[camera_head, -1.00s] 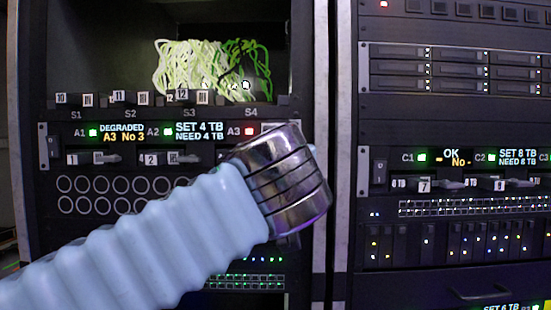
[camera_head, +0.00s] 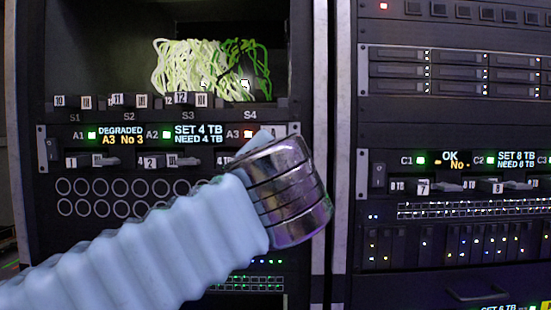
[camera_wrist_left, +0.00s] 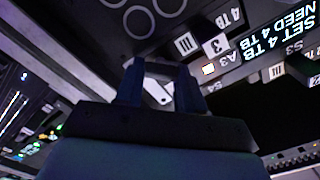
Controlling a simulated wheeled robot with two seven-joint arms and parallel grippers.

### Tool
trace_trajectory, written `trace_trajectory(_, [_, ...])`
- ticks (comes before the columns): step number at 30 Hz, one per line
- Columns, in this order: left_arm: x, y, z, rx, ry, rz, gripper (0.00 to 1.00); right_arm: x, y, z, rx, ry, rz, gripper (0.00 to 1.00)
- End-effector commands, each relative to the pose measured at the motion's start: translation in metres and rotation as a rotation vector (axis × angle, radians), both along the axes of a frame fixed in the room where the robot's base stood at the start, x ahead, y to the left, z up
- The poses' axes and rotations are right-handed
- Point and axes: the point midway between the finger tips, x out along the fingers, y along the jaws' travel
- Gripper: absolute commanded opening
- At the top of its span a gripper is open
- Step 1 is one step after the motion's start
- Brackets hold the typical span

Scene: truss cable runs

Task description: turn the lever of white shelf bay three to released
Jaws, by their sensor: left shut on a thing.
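The shelf (camera_head: 106,155) in the left rack carries labels A1, A2 and A3. Its displays read "DEGRADED A3 No 3" and "SET 4 TB NEED 4 TB". My left wrist covers most of bay three in the head view. In the left wrist view my left gripper (camera_wrist_left: 158,72) is shut on a pale lever (camera_wrist_left: 157,91) beside the A3 label. The lever's exact angle is hard to tell. My right gripper is in neither view.
Green and white cables (camera_head: 205,70) hang in the opening above the shelf. A row of labelled modules (camera_head: 122,101) sits just above bay one and two. A metal rack post (camera_head: 340,100) stands to the right, with a second rack's shelf (camera_head: 460,168) beyond it.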

Motion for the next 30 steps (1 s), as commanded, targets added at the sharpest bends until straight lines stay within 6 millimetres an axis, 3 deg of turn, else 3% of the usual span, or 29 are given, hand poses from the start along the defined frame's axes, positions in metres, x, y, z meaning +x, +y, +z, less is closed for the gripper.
trace_trajectory(18, [0.0, -0.001, -0.001, 0.552, 0.001, -0.001, 0.08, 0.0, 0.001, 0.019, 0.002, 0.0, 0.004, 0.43])
trace_trajectory(30, [0.0, -0.002, -0.003, 0.746, 0.001, -0.002, 0.08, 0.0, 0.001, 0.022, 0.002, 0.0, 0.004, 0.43])
